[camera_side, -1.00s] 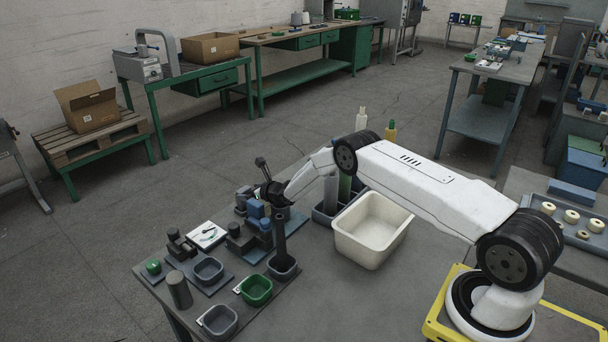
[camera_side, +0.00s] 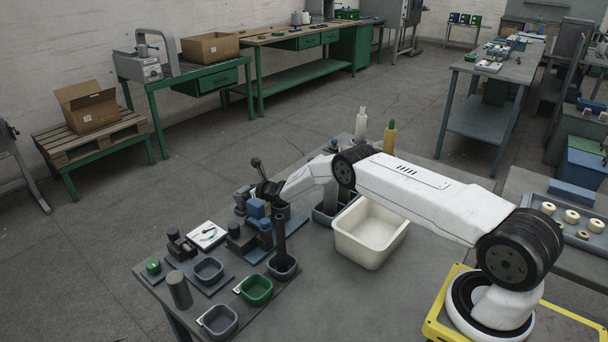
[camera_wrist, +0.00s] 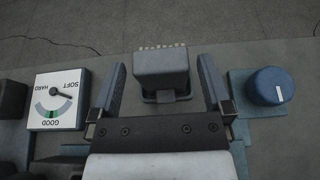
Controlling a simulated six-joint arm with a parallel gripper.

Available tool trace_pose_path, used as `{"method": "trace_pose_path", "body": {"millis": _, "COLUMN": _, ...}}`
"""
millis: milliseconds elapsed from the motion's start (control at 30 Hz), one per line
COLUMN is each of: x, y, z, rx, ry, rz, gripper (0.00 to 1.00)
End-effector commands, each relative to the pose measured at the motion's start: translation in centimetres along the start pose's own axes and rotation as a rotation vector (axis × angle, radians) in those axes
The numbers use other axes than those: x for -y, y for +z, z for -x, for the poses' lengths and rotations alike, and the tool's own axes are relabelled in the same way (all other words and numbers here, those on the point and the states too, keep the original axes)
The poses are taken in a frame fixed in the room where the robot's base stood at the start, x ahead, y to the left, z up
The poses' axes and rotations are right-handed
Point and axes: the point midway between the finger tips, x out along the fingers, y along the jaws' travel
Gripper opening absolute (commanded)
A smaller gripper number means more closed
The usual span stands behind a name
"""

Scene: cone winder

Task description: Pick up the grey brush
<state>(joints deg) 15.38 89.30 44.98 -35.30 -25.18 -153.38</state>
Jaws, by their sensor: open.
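The grey brush (camera_wrist: 161,68), a blocky body with a row of pale bristle tips along its far edge, shows between my fingers in the wrist view. It rests at a small dark holder (camera_wrist: 166,96). My gripper (camera_wrist: 160,76) is open, with one finger on each side of the brush and a visible gap on both sides. Whether the fingers are level with the brush cannot be told. In the side view my gripper (camera_side: 270,190) is a small dark shape over the far edge of the workbench, and the brush cannot be made out clearly there.
A gauge card (camera_wrist: 56,101) lies left of my gripper and a blue knob (camera_wrist: 269,86) stands close on its right. In the side view a cream bin (camera_side: 370,251) and a green bin (camera_side: 256,290) stand on the bench. Bare bench lies at its front middle.

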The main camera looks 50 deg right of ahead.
Motion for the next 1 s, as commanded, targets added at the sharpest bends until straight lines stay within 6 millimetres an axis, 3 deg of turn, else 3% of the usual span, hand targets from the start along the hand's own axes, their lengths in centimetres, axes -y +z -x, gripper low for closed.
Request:
{"method": "trace_pose_path", "body": {"millis": 67, "x": 0.0, "y": 0.0, "z": 0.0, "rx": 0.0, "ry": 0.0, "rz": 0.0, "gripper": 1.0}}
{"method": "trace_pose_path", "body": {"millis": 300, "x": 0.0, "y": 0.0, "z": 0.0, "rx": 0.0, "ry": 0.0, "rz": 0.0, "gripper": 0.24}}
{"method": "trace_pose_path", "body": {"millis": 333, "x": 0.0, "y": 0.0, "z": 0.0, "rx": 0.0, "ry": 0.0, "rz": 0.0, "gripper": 0.17}}
{"method": "trace_pose_path", "body": {"millis": 767, "x": 0.0, "y": 0.5, "z": 0.2, "rx": 0.001, "ry": 0.0, "rz": 0.0, "gripper": 0.17}}
{"method": "trace_pose_path", "body": {"millis": 1000, "x": 0.0, "y": 2.2, "z": 0.8, "rx": 0.003, "ry": 0.0, "rz": 0.0, "gripper": 0.17}}
